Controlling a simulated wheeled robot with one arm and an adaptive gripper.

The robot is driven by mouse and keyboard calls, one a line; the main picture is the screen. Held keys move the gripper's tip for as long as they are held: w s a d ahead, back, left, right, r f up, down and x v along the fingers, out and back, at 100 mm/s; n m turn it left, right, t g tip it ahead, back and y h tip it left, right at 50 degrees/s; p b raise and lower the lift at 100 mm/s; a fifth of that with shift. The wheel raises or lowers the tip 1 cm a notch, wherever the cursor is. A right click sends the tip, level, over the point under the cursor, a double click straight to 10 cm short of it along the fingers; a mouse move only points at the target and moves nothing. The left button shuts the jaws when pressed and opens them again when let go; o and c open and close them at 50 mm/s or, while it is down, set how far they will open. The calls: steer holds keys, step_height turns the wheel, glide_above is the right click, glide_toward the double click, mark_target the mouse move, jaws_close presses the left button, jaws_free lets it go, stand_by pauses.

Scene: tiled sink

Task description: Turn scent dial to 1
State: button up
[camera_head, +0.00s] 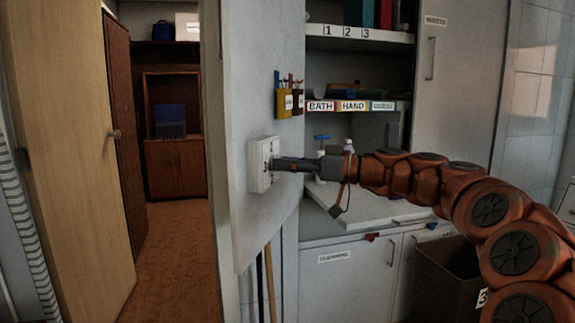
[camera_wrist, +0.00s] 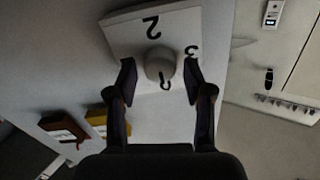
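The scent dial is a white box (camera_head: 263,163) on the side of a white wall panel, left of my gripper in the head view. In the wrist view its white face (camera_wrist: 120,32) shows upside down, with a "2" and a "3" and a round grey knob (camera_wrist: 160,64) in the middle. A dark mark is at the knob's near edge; I cannot tell exactly what it is. My gripper (camera_wrist: 160,79) is open, with one finger on each side of the knob and a gap to it on both sides. In the head view my gripper (camera_head: 281,163) reaches the box's front.
A yellow holder (camera_head: 283,103) with sticks hangs on the panel above the box. Shelves labelled BATH and HAND (camera_head: 350,106) stand behind, with a white counter (camera_head: 375,208) below. A brown bin (camera_head: 445,275) is at lower right. A doorway opens at left.

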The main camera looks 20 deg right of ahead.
steer(key=shift+a, duration=0.1)
jaws_close()
steer(key=shift+r+m, duration=0.1)
steer(key=shift+m, duration=0.4)
steer(key=shift+m+t+p, duration=0.4)
steer(key=shift+m+p, duration=6.95)
steer(key=shift+m, duration=1.15)
steer(key=shift+f, duration=0.2)
steer(key=shift+o, duration=1.3)
jaws_free()
